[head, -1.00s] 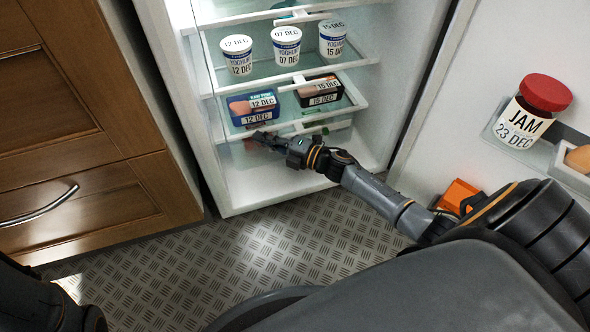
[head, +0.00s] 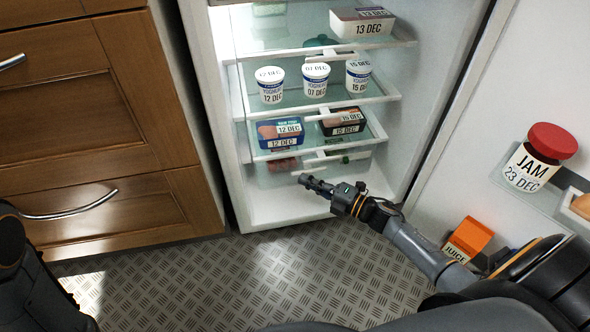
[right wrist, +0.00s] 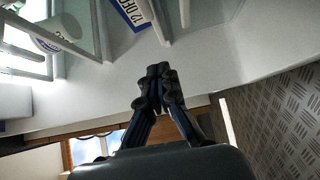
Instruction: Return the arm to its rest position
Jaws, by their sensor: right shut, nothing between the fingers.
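My right gripper (head: 304,181) is in front of the open fridge's lower part in the head view, below the lowest shelf. It is shut and empty. In the right wrist view the fingers (right wrist: 160,82) are together with nothing between them, and the fridge's white wall lies beyond. My right arm reaches in from the lower right. Part of my left arm (head: 35,275) shows at the lower left edge; its gripper is out of sight.
The fridge shelves hold yoghurt cups (head: 316,80), a blue pack (head: 281,132), a dark pack (head: 343,121) and a white box (head: 362,22). The door at right holds a jam jar (head: 539,157) and an orange juice carton (head: 467,240). Wooden drawers (head: 80,110) stand left. The patterned floor (head: 210,280) is clear.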

